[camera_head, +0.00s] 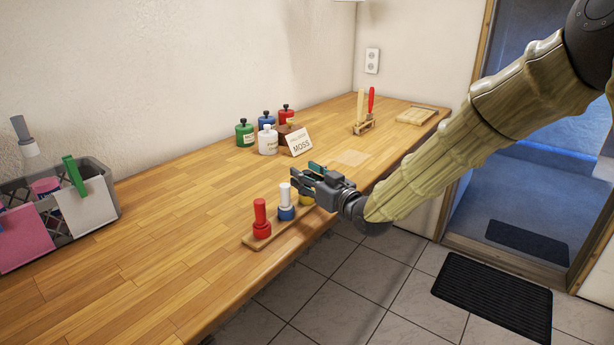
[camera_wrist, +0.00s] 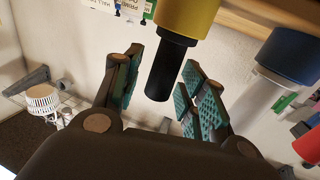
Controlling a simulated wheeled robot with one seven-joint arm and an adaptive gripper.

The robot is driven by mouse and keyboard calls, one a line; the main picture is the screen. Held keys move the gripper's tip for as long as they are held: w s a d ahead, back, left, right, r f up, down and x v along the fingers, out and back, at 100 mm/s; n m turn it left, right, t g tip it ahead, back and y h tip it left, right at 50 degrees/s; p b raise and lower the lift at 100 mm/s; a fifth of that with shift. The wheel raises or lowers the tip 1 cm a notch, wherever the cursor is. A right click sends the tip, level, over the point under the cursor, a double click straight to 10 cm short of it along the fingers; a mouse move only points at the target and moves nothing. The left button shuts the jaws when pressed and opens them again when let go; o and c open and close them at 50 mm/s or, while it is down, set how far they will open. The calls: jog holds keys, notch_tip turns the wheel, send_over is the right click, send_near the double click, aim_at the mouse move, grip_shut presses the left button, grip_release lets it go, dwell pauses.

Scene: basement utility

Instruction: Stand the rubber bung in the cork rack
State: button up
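On a low wooden board (camera_head: 254,240) at the counter's front edge stand a red piece (camera_head: 261,218), a blue piece with a white upper part (camera_head: 286,204) and a yellow piece (camera_head: 306,204). The yellow piece is mostly hidden behind my gripper (camera_head: 303,176). In the wrist view the yellow piece (camera_wrist: 187,14) carries a black cylinder (camera_wrist: 170,70). My gripper (camera_wrist: 165,85) is open, with the black cylinder between its teal-padded fingers and no clear grip on it. A small wooden rack (camera_head: 363,127) farther back holds upright pieces, one beige, one red. I cannot tell which thing is the rubber bung.
Several lidded jars (camera_head: 267,139) stand by the wall with a MOSS sign (camera_head: 299,142). A pale flat square (camera_head: 351,158) lies mid-counter, and a shallow tray (camera_head: 416,116) at the far end. A grey basket (camera_head: 112,192) is at left. The counter's left-middle is clear.

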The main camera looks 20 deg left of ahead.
jog(key=shift+d, duration=0.1)
jog(key=v, duration=1.2)
jog(key=shift+r, duration=0.1)
jog(key=s+d+f+m+g+h+p, duration=0.1)
jog(key=s+d+f+m+h, duration=0.25)
jog(key=f, duration=0.75)
jog(key=s+d+f+m+g+h+p, duration=0.15)
jog(key=s+d+f, duration=0.25)
jog(key=d+f, duration=0.45)
jog(key=s+d+f+m+g+h, duration=0.15)
jog(key=s+d+f+h, duration=0.25)
jog(key=f, duration=0.9)
jog(key=s+d+f+m+g+h, duration=0.1)
jog(key=s+d+f, duration=0.3)
jog(key=s, duration=0.6)
jog(key=s+d+f+m+g+h+p, duration=0.1)
jog(key=s+d+f+m+g+h, duration=0.1)
jog(key=s+d+f, duration=0.3)
jog(key=s+d+f+m+g+h+p, duration=0.1)
jog(key=s+d+f+m+g+h, duration=0.1)
jog(key=s+d, duration=0.8)
jog(key=s+f+g, duration=0.1)
jog(key=s+f, duration=0.1)
jog(key=s, duration=0.3)
jog(key=shift+d+f+h, duration=0.2)
jog(key=shift+f+h, duration=0.2)
